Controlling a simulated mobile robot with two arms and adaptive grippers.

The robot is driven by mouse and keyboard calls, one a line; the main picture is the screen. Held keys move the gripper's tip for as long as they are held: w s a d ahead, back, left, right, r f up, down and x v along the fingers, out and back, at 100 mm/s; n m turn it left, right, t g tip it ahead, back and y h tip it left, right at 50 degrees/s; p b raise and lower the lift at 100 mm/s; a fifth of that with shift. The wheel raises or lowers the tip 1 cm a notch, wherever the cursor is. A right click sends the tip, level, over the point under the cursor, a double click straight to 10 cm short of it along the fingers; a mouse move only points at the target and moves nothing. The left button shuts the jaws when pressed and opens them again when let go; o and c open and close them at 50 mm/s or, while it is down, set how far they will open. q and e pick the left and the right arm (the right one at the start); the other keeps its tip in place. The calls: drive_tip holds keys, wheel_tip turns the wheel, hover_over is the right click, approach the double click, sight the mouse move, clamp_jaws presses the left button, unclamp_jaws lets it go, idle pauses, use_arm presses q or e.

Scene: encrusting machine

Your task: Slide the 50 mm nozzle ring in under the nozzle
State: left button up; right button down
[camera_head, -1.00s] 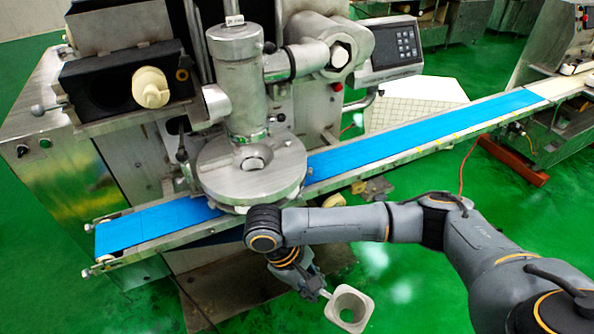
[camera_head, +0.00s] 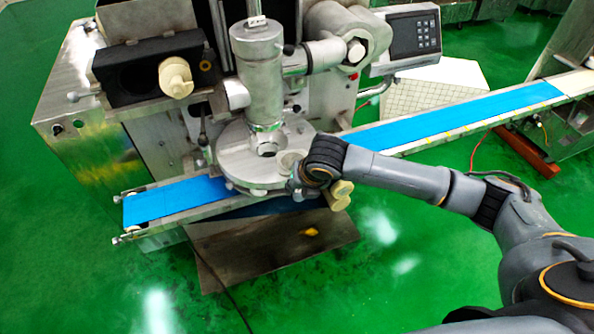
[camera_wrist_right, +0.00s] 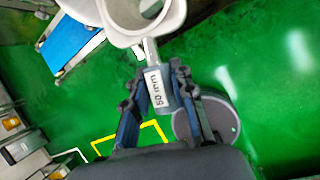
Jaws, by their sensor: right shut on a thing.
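In the right wrist view, my right gripper (camera_wrist_right: 160,88) is shut on the handle (camera_wrist_right: 157,92) of the nozzle ring, which carries a "50 mm" label. The pale ring (camera_wrist_right: 112,32) is beyond the fingertips at the top edge, partly cut off. In the head view, my right wrist is at the right front of the machine's round metal head (camera_head: 232,172). My left gripper is not in view.
A blue conveyor belt (camera_head: 175,203) passes under the round head and continues at right (camera_head: 450,118). A vertical metal cylinder (camera_head: 258,75) stands on the head.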

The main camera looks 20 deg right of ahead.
drive_tip(key=shift+w+d+r+n+y+p, duration=0.1)
drive_tip(key=shift+w+r+n+y+p, duration=0.3)
drive_tip(key=shift+w+r+n, duration=0.65)
drive_tip(key=shift+w+f+n+b, duration=0.1)
drive_tip(key=shift+f+n+b, duration=0.25)
drive_tip(key=shift+f+b, duration=0.2)
drive_tip(key=w+f+b, duration=0.1)
drive_tip(key=w+b, duration=0.1)
drive_tip(key=b, duration=0.1)
drive_tip(key=w+f+b, duration=0.1)
drive_tip(key=w+b, duration=0.1)
drive_tip(key=shift+f, duration=0.35)
drive_tip(key=shift+w+r+p, duration=0.2)
drive_tip(key=shift+w+p, duration=0.05)
drive_tip(key=shift+p, duration=0.05)
drive_tip(key=shift+s+r, duration=0.1)
drive_tip(key=shift+s, duration=0.05)
drive_tip(key=shift+p, duration=0.3)
